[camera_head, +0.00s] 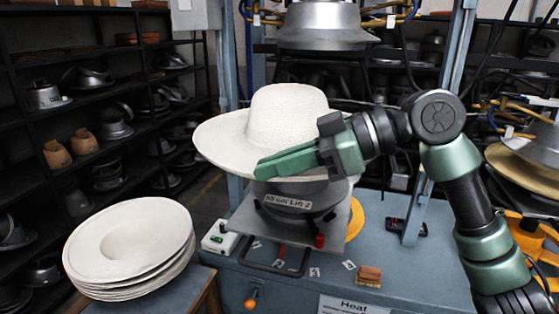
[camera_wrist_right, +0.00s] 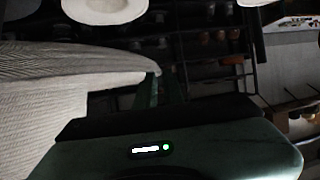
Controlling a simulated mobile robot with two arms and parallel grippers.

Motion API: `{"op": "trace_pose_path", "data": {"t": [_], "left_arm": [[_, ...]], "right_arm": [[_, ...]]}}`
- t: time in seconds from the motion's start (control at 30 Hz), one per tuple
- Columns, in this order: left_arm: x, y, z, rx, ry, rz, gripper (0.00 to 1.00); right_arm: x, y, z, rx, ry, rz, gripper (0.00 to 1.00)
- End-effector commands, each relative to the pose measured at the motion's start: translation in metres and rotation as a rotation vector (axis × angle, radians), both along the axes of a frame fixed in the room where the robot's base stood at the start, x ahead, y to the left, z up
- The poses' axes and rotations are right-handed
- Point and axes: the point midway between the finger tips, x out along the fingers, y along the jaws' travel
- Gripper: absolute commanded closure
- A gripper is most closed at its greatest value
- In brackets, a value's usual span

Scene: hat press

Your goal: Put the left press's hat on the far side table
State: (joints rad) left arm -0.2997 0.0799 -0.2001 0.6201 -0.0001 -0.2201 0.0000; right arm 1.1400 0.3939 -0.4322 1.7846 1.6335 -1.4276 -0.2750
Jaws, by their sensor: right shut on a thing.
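The white wide-brimmed hat (camera_head: 285,112) is at the left press, directly over the dark lower block (camera_head: 322,197) and below the metal upper die (camera_head: 325,25). I cannot tell whether the hat rests on the block or is slightly raised. My right gripper (camera_head: 267,167) comes in from the right and is shut on the near brim. In the right wrist view the hat's woven surface (camera_wrist_right: 60,85) fills the left side, close to the fingers. A stack of white hats (camera_head: 130,245) sits on a side table (camera_head: 165,300) at the lower left. My left gripper is not in view.
Blue press posts (camera_head: 237,100) stand behind and beside the hat. A second press (camera_head: 535,150) is at the right edge. Dark shelves (camera_head: 70,110) line the left. A control box (camera_head: 220,238) and small items lie on the blue press bench (camera_head: 390,285).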

Motion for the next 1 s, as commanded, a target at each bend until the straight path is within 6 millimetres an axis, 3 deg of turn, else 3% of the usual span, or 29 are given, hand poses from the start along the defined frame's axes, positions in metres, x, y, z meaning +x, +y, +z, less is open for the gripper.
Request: {"op": "trace_pose_path", "data": {"t": [0.47, 1.0], "left_arm": [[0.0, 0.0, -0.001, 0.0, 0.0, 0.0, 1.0], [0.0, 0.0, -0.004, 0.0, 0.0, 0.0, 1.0]], "right_arm": [[-0.009, 0.003, 0.0, 0.0, -0.002, 0.001, 1.0], [-0.06, 0.019, 0.0, 0.0, -0.003, 0.0, 1.0]]}}
